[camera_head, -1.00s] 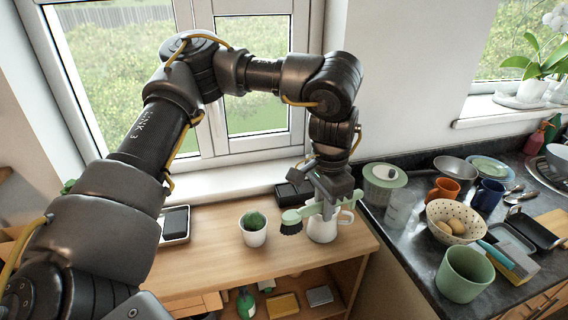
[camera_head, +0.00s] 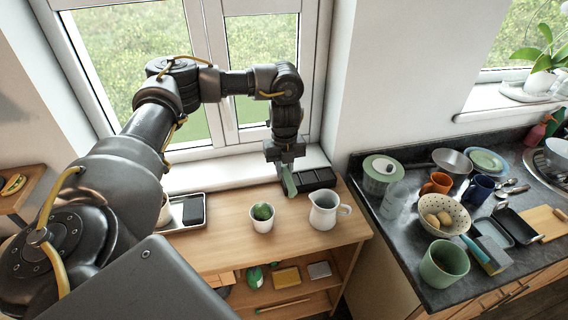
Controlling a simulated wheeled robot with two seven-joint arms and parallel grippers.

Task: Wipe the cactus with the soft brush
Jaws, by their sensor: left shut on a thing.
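The small round green cactus (camera_head: 263,211) stands in a white pot (camera_head: 262,226) on the wooden table. My left gripper (camera_head: 287,163) is shut on the soft brush (camera_head: 289,181), which has a light green handle. The gripper and brush are behind and a little right of the cactus, apart from it in the picture. The handle now looks short and steep, and I cannot make out the bristles. My right gripper is not in view.
A white pitcher (camera_head: 323,211) stands right of the pot. A black compartment tray (camera_head: 316,179) lies behind it, by the window sill. A tray with a dark item (camera_head: 193,209) lies left. The dark counter (camera_head: 385,222) at right is crowded with dishes.

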